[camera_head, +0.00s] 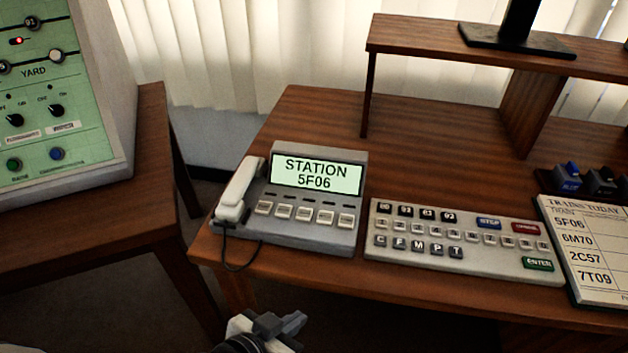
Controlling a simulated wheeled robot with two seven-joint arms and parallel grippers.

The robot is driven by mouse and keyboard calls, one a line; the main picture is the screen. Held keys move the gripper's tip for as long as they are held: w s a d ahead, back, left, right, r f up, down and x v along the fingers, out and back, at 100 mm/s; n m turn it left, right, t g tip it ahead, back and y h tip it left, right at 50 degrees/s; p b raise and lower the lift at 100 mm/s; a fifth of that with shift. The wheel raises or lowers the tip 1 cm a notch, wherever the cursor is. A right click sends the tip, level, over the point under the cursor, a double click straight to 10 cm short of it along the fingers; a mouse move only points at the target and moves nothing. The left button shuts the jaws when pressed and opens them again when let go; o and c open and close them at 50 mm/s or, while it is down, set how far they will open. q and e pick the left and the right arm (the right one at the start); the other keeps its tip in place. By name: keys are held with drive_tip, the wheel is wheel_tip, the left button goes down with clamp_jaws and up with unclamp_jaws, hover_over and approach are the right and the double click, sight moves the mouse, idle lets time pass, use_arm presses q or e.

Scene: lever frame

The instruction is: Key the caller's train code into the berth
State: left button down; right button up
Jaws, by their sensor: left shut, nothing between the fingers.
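The telephone (292,200) stands on the wooden desk with its white handset (239,190) resting at its left side. Its lit screen (317,174) reads "STATION 5F06". The berth keypad (455,238) lies to the right of the telephone. It has black keys in the top and bottom rows, pale keys between, a blue STEP key (488,223), a red key (526,228) and a green ENTER key (538,264). My left gripper (292,324) is shut and empty, low in the view, in front of the desk's edge and below the telephone. My right gripper is out of view.
A "TRAINS TODAY" sheet (595,250) at the right lists 5F06, 6M70, 2C57 and 7T09. Dark levers with blue tops (570,178) stand behind it. A raised shelf (440,43) spans the desk's back. A green YARD panel (50,90) stands on a left table.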

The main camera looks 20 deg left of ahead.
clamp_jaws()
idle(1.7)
